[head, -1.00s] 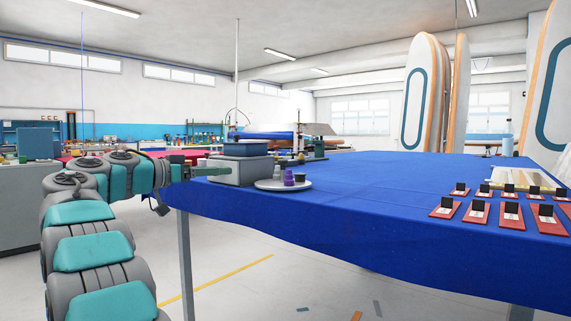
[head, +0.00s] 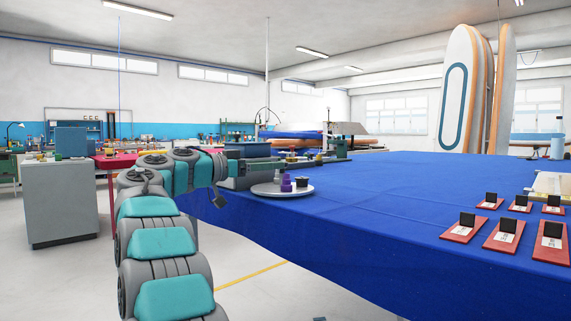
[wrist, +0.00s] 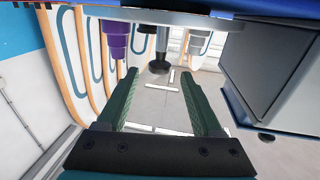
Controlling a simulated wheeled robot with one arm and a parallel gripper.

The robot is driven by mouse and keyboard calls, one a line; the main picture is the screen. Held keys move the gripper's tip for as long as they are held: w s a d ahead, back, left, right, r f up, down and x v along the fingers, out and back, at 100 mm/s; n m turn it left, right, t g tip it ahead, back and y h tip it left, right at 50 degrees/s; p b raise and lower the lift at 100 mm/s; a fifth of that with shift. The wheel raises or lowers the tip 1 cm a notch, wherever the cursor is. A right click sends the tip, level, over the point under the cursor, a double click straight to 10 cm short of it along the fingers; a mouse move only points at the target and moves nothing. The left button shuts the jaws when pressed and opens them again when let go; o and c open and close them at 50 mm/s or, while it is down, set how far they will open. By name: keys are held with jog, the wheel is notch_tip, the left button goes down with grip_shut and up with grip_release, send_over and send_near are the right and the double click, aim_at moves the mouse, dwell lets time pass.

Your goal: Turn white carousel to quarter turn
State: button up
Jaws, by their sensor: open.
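The white carousel (head: 268,192) is a flat round plate near the left edge of the blue table. A purple stepped piece (head: 286,184) and a small dark cup (head: 302,181) stand on it, with a grey piece partly seen beside them. My gripper (head: 284,163) reaches in from the left, level with or just above these pieces; its exact gap to them is unclear. The wrist view looks inverted: the plate's edge (wrist: 150,17) crosses the top, and the open, empty fingers (wrist: 160,76) point toward it. The dark piece (wrist: 160,62) appears between the fingertips, apart from them.
A grey bin stands close beside the carousel, partly behind my arm; its side fills the right of the wrist view (wrist: 275,75). Red cards with black clips (head: 503,235) lie at the right of the blue table (head: 400,190). The middle is clear.

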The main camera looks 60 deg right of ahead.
aim_at(282, 176)
jog(key=shift+x, duration=2.35)
grip_shut()
